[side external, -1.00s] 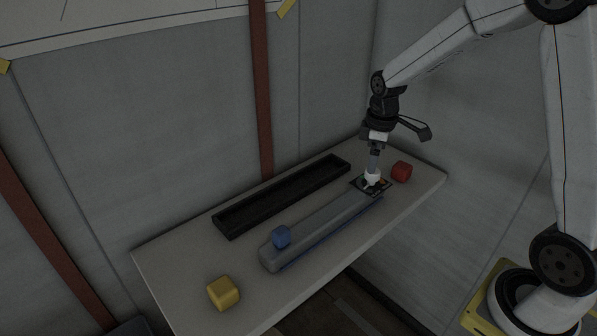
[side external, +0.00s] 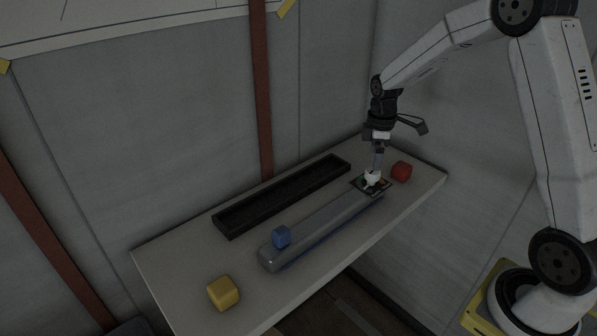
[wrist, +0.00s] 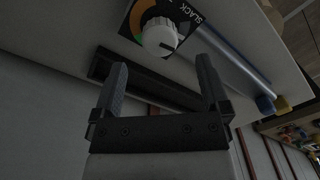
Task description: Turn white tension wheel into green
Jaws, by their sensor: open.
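The white tension wheel (side external: 372,176) sits on a dark square dial plate (side external: 360,187) at the far end of the grey conveyor. In the wrist view the wheel (wrist: 160,39) has a ribbed edge and a short dark mark on its face. Its plate (wrist: 186,15) shows an orange arc, a green patch at the lower left of the wheel and the word SLACK at the right. My gripper (wrist: 160,72) is open and empty, its fingertips apart with the wheel just beyond them. In the side view my gripper (side external: 378,162) points down just above the wheel.
A red cube (side external: 401,171) stands close to the right of the plate. A yellow cube (side external: 223,294) is at the table's near left. A black tray (side external: 283,196) lies behind the conveyor.

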